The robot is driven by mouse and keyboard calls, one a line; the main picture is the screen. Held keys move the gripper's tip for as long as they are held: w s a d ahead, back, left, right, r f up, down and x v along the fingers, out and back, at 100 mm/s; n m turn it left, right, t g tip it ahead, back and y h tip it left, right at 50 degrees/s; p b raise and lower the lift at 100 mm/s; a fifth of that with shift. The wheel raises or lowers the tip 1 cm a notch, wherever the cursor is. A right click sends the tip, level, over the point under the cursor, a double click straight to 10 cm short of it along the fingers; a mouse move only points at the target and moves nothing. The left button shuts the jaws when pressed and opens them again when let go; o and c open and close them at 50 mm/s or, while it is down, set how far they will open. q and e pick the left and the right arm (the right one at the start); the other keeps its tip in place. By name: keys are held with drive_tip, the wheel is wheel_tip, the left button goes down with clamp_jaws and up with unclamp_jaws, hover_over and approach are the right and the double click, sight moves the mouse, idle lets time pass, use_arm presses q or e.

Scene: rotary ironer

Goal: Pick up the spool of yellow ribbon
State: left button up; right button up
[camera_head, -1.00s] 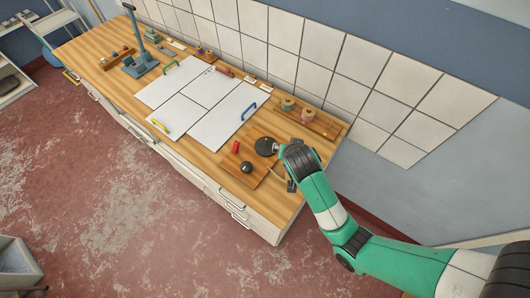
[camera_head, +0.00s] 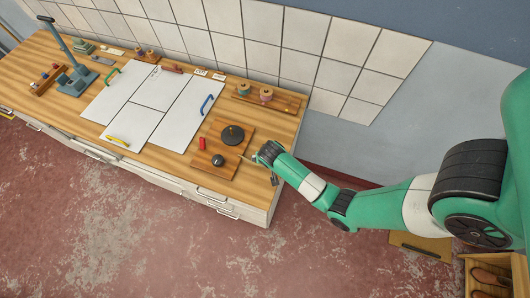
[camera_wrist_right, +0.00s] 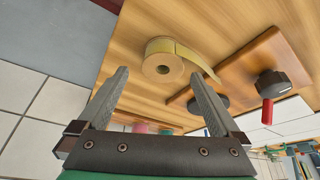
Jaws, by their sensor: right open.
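The spool of yellow ribbon (camera_wrist_right: 164,68) is on the wooden worktop in the right wrist view, with a loose tail of ribbon (camera_wrist_right: 195,59) running off to the right. In the head view the spool is hidden by my right gripper; only a thin pale strip (camera_head: 248,160) shows beside it. My right gripper (camera_head: 268,166) is low over the right end of the worktop. In the right wrist view its two fingers (camera_wrist_right: 160,76) are open and appear on either side of the spool, with nothing held. Whether they reach its depth I cannot tell. My left gripper is not in view.
A wooden board (camera_head: 213,166) with a black disc (camera_head: 232,135), a black knob (camera_head: 218,160) and a red piece (camera_head: 202,143) lies close left of my gripper. A rack with spools (camera_head: 252,94) stands behind, by the tiled wall. White panels (camera_head: 140,105) cover the middle.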

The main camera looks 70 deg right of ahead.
drive_tip(key=shift+w+x, duration=0.15)
drive_tip(key=shift+x, duration=1.15)
drive_tip(key=shift+w+x, duration=0.15)
drive_tip(key=shift+x, duration=1.15)
drive_tip(key=shift+r, duration=0.1)
drive_tip(key=c, duration=1.4)
